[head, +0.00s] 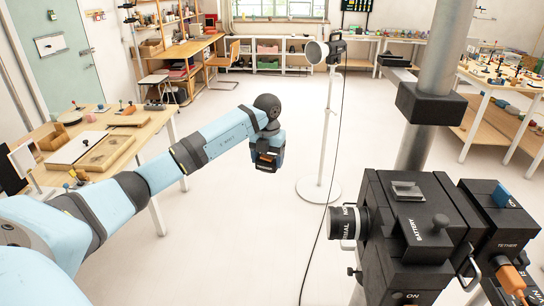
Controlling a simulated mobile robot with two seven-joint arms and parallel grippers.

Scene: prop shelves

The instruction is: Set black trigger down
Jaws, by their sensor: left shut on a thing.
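My left arm reaches in from the left, and my left gripper (267,164) points down over open floor near the middle of the head view. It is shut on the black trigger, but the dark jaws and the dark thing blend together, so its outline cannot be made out. The gripper is right of the left wooden table and clear of its edge. My right gripper is not in view.
The left wooden table (148,131) carries a tray (118,148) and several small props. A white lamp stand (326,130) stands on the floor just right of my gripper, with a cable beside it. A prop table (507,84) stands far right. Shelves line the back wall.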

